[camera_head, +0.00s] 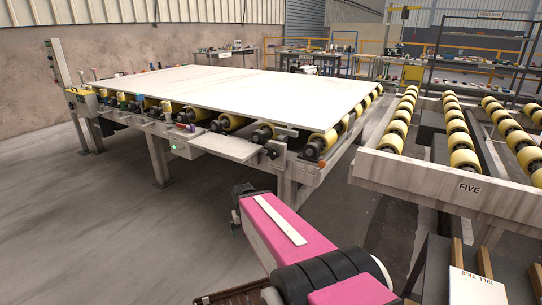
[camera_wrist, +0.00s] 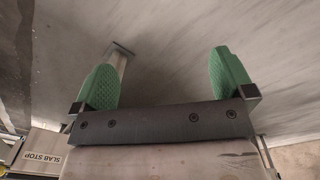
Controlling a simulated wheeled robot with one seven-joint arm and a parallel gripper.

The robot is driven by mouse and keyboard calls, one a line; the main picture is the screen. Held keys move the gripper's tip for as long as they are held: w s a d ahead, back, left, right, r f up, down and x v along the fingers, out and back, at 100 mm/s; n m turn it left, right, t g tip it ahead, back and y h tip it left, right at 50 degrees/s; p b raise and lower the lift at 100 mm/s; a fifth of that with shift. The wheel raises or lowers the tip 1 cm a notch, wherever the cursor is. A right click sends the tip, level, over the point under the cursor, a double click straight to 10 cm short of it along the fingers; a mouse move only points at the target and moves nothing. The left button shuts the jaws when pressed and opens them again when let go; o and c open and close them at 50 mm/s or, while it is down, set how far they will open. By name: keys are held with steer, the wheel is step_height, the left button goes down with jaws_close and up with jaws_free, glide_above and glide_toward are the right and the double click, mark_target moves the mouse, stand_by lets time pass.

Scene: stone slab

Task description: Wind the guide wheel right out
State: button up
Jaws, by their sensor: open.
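The large pale stone slab (camera_head: 230,85) lies on the yellow rollers of a metal roller table (camera_head: 225,147). A small dark fitting (camera_head: 272,151) sits on the table's near side by the corner; I cannot tell whether it is the guide wheel. No guide wheel can be made out for certain in either view. My gripper, with green padded fingers, is open and empty in the wrist view (camera_wrist: 164,75). Bare floor and a metal leg (camera_wrist: 120,62) show beyond the fingers. In the head view my pink arm reaches toward the table's near corner, and the fingers are hidden.
A plate labelled "SLAB STOP" (camera_wrist: 44,158) is at lower left in the wrist view. A second roller table marked "FIVE" (camera_head: 468,188) stands to the right. A "SILL TILE" board (camera_head: 490,287) is at lower right. The floor (camera_head: 90,225) at left is clear.

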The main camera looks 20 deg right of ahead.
steer(key=w+d+n+t+h, duration=0.1)
steer(key=w+d+n+h, duration=0.1)
steer(key=w+d+h, duration=0.35)
steer(key=n+t+h, duration=0.8)
steer(key=n+t, duration=0.2)
steer(key=n, duration=0.1)
glide_toward(270, 154)
steer(key=x, duration=1)
steer(key=shift+w+d+f, duration=0.1)
steer(key=shift+w+d, duration=0.1)
steer(key=shift+d, duration=0.15)
steer(key=c, duration=0.8)
